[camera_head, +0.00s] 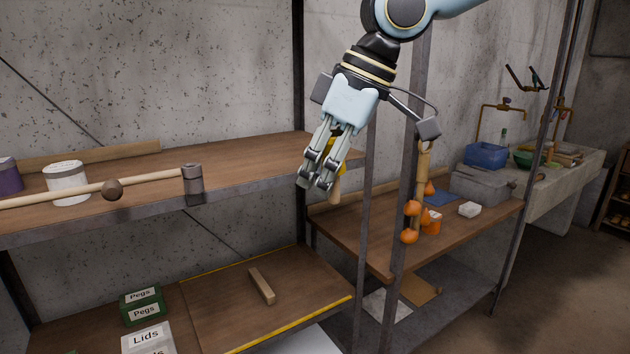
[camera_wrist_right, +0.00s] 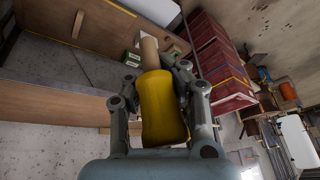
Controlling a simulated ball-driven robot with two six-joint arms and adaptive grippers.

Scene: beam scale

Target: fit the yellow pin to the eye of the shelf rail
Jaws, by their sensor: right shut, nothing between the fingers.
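The yellow pin (camera_head: 338,150) shows partly behind my right gripper (camera_head: 317,184) in the head view, with its pale wooden end lower down. In the right wrist view the yellow pin (camera_wrist_right: 162,108) lies along the fingers of my right gripper (camera_wrist_right: 158,80), wooden end pointing away. The fingers are shut, with nothing clasped between them; whether they touch the pin I cannot tell. The gripper is near the right end of the upper shelf, whose front rail (camera_head: 95,220) is dark metal. I cannot make out the rail's eye. My left gripper is not in view.
The lower shelf holds a wooden block (camera_head: 262,286) and labelled boxes (camera_head: 142,306). A metal post (camera_head: 407,170) and hanging orange balls (camera_head: 410,236) stand right of the gripper.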

